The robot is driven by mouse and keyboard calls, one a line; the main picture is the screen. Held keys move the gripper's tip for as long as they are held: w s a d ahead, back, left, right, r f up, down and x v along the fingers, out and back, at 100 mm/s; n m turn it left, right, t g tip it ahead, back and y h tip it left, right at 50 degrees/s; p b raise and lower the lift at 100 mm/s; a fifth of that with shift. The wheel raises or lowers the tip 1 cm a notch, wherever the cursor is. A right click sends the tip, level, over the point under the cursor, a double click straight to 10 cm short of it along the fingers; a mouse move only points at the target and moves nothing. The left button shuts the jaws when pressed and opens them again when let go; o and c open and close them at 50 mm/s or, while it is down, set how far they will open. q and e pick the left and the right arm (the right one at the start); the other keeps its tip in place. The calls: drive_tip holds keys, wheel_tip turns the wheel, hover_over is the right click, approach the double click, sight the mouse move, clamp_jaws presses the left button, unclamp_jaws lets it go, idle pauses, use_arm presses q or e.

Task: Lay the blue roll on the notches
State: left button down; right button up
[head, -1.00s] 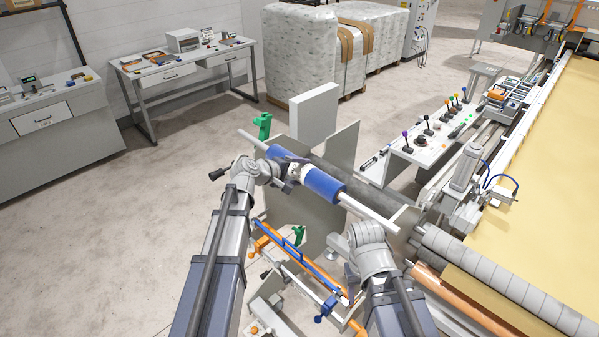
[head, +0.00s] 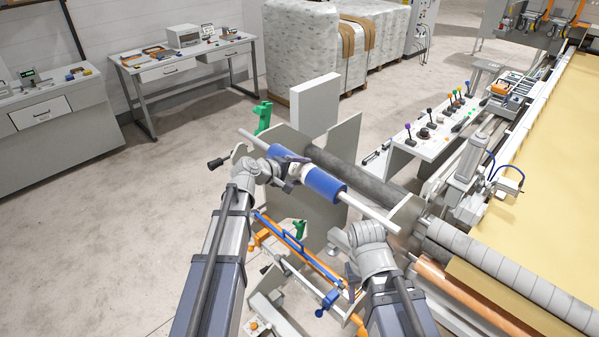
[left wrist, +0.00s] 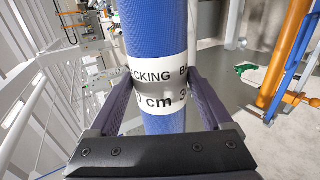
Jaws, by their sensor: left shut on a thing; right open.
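The blue roll (head: 325,183) is a blue cylinder with a white printed band and a pale rod sticking out of both ends. My left gripper (head: 288,172) is shut around its middle, and the left wrist view shows the jaws at the white band (left wrist: 160,92) of the roll. The roll lies slanted in front of a dark roller and between grey end plates (head: 407,214). The notches cannot be made out clearly, and I cannot tell whether the rod touches the plates. My right gripper (head: 353,277) is low beside the roll's right end, its fingers mostly hidden by its wrist.
The dark roller (head: 385,187) runs behind the roll. A green bracket (head: 263,117) stands near the rod's left end. Orange and blue bars (head: 300,250) lie below. A lever console (head: 440,138) and the fabric bed (head: 560,170) are at right. Floor at left is clear.

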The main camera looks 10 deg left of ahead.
use_arm(q)
drive_tip(key=shift+f+b, duration=2.25)
drive_tip(key=shift+f, duration=0.2)
unclamp_jaws()
drive_tip(key=p+v, duration=0.4)
drive_tip(key=v, duration=0.4)
